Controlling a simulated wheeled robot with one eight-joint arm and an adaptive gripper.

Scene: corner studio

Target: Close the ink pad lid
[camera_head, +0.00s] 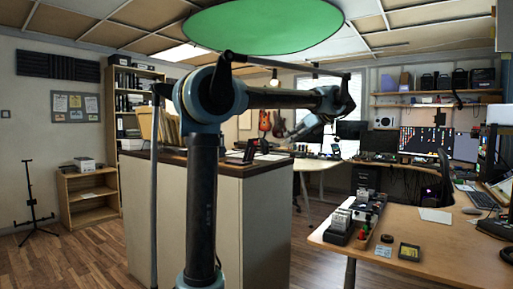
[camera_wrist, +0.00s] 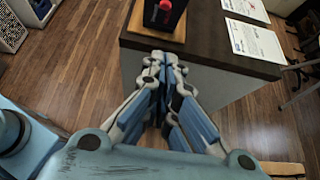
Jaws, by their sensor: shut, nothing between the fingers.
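My gripper (camera_wrist: 161,62) is shut and empty, its fingers together in the wrist view. It also shows small in the head view (camera_head: 300,130), above the far right part of the cabinet. In the wrist view, a dark block with a red mark (camera_wrist: 165,12) sits on a wooden board (camera_wrist: 152,34) at the counter edge, just beyond my fingertips and cut by the frame top. It may be the ink pad; I cannot tell its lid state. In the head view, small dark upright items (camera_head: 250,150) stand on the cabinet top.
The cabinet (camera_head: 262,205) has a dark top, with printed sheets (camera_wrist: 254,42) on it in the wrist view. A wooden desk (camera_head: 440,235) at right holds a tray of items and a small dark square (camera_head: 409,251). Wood floor (camera_head: 95,255) is open at left.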

